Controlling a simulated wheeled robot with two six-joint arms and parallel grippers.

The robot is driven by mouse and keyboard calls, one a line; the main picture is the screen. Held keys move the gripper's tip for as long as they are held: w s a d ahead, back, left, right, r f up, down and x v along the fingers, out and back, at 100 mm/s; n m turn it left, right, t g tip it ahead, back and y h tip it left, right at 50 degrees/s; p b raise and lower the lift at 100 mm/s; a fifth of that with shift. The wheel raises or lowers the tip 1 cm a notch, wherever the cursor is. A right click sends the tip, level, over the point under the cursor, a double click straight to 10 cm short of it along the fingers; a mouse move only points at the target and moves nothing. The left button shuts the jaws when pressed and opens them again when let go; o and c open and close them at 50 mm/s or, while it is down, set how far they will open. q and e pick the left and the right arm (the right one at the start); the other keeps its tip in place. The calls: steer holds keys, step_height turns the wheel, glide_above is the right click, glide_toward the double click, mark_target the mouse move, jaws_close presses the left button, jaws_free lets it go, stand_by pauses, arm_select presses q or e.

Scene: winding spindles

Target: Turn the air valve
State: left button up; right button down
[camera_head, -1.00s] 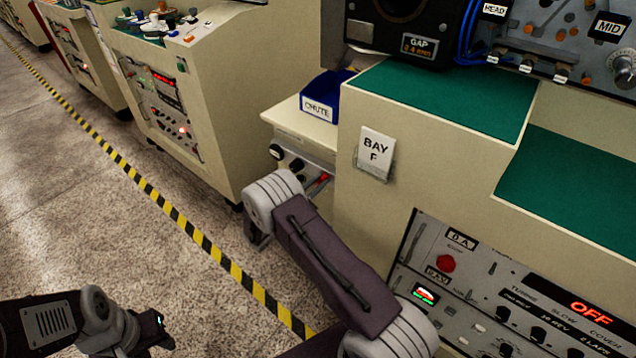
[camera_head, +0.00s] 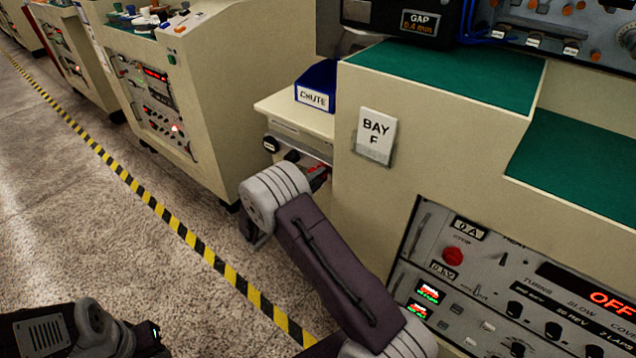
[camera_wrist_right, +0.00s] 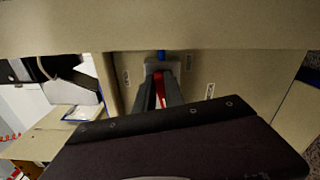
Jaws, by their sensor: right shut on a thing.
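The air valve's red lever (camera_wrist_right: 160,88) lies between the two dark fingers of my right gripper (camera_wrist_right: 161,98) in the right wrist view. The gripper is shut on it. A short blue part (camera_wrist_right: 160,56) shows above a grey fitting (camera_wrist_right: 160,66) at the valve. In the head view a bit of red (camera_head: 318,178) shows by the lower cabinet's panel, beyond my right arm; the arm hides most of the gripper there. My left gripper (camera_head: 150,342) is low at the left over the floor, away from the valve; its fingers are too dark to judge.
The cream cabinet with the BAY F tag (camera_head: 376,137) stands right of the valve. A blue CHUTE bin (camera_head: 316,88) sits on the ledge above. Floor left of the striped line (camera_head: 150,203) is clear.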

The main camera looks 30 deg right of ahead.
steer(key=shift+f+m+b, duration=0.35)
steer(key=shift+m+b, duration=0.7)
steer(key=shift+m, duration=0.15)
steer(key=c, duration=1.4)
jaws_free()
steer(key=shift+r, duration=0.1)
steer(key=shift+c, duration=0.2)
steer(key=shift+a, duration=0.1)
steer(key=p+v, duration=0.2)
steer(key=v, duration=0.7)
